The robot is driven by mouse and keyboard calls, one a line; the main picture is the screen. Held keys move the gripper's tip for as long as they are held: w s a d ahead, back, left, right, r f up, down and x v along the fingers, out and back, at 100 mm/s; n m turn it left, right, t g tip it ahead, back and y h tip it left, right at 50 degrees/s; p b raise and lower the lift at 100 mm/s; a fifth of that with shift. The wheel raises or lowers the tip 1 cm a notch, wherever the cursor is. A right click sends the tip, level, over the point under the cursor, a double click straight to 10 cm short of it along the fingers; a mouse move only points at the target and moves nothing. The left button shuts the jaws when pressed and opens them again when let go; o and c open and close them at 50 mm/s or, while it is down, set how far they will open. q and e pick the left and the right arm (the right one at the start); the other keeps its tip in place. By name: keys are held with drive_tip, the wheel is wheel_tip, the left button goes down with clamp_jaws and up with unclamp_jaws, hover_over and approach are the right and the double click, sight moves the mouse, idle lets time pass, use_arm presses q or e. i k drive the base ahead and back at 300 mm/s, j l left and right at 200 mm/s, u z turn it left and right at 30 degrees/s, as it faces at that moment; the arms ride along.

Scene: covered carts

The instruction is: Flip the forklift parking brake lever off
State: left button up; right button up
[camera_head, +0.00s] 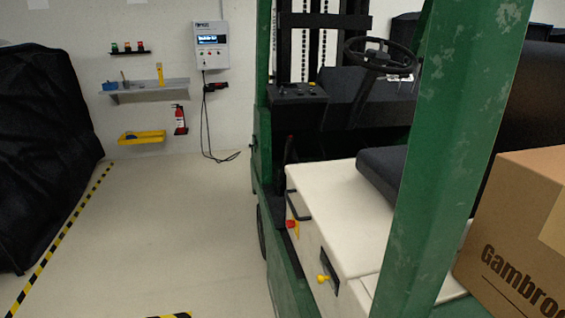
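The green forklift (405,240) stands on the right, seen from its side. A thin dark upright lever with a reddish tip (290,140) rises in the footwell beside the dash; it may be the parking brake lever, and its exact position is hard to tell. A red button on a yellow plate (292,224) and a yellow knob on a dark plate (323,278) sit on the side of the cream seat housing (325,205). A black handle (293,206) is above the button. Neither of my grippers is in view.
A green post (440,130) stands close in front, with a cardboard box (520,240) to its right. A steering wheel (377,55) is above the dash. Floor to the left of the forklift is clear, up to a black-covered cart (40,150). A charger (210,45) hangs on the wall.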

sight(282, 175)
drive_tip(key=j+z, duration=0.25)
drive_tip(key=i+j+z, duration=0.5)
drive_tip(key=j+z, duration=0.35)
drive_tip(key=i+j, duration=0.15)
drive_tip(key=j, duration=0.25)
drive_tip(key=i+j+z, duration=0.1)
drive_tip(key=j, duration=0.3)
drive_tip(key=i+j, duration=0.15)
drive_tip(key=j, duration=0.25)
drive_tip(key=i+j, duration=0.1)
drive_tip(key=j, duration=0.3)
drive_tip(key=z, duration=0.05)
